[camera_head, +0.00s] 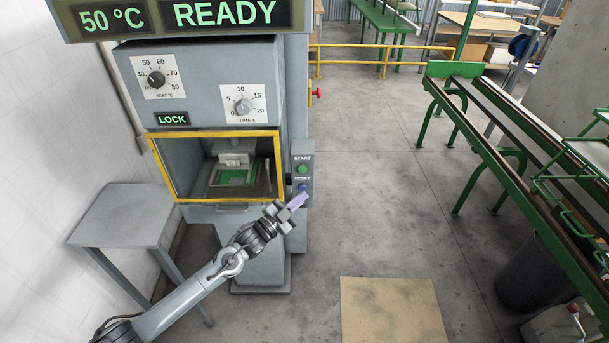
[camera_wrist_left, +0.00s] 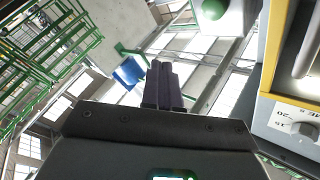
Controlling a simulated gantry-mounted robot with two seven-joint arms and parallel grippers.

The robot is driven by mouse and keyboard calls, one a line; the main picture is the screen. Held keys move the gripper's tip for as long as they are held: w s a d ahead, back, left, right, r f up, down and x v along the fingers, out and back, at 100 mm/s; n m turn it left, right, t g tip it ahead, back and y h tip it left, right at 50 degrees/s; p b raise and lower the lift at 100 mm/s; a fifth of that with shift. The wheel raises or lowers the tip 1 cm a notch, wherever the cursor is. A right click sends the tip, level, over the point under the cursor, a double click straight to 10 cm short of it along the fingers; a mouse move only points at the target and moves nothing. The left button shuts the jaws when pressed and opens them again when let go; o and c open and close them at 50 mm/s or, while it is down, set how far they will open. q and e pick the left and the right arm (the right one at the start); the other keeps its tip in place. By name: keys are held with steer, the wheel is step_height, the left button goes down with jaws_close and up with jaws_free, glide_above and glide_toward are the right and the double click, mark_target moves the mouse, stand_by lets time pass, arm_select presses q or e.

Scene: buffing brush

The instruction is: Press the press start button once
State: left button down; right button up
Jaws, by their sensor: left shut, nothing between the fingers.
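The press (camera_head: 205,62) stands at the left of the head view, its overhead display reading 50 °C and READY. Its green START button (camera_head: 303,169) sits on a grey panel (camera_head: 298,150) at the right of the window, above the blue RESET button (camera_head: 303,188). My left gripper (camera_head: 298,201) is shut and empty, its fingertips just below the START button in the picture, near RESET. In the left wrist view a green round button (camera_wrist_left: 214,9) shows at the top, right of the shut fingers (camera_wrist_left: 164,85). I cannot tell the exact gap. My right gripper is not visible.
A yellow-framed window (camera_head: 212,134) fronts the press chamber, which holds a green piece. A red knob (camera_head: 317,93) sticks out of the press's right side. A grey side table (camera_head: 124,214) stands left. A green-framed conveyor (camera_head: 500,115) runs along the right.

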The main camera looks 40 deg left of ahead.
mark_target(303, 169)
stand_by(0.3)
arm_select(q)
steer(key=w+a+b, duration=0.5)
steer(key=w+b, duration=0.2)
steer(key=shift+a, duration=0.25)
stand_by(0.3)
stand_by(0.7)
stand_by(0.8)
steer(key=shift+w+a, duration=0.1)
stand_by(0.4)
steer(key=shift+w+a, duration=0.15)
steer(key=shift+w, duration=0.05)
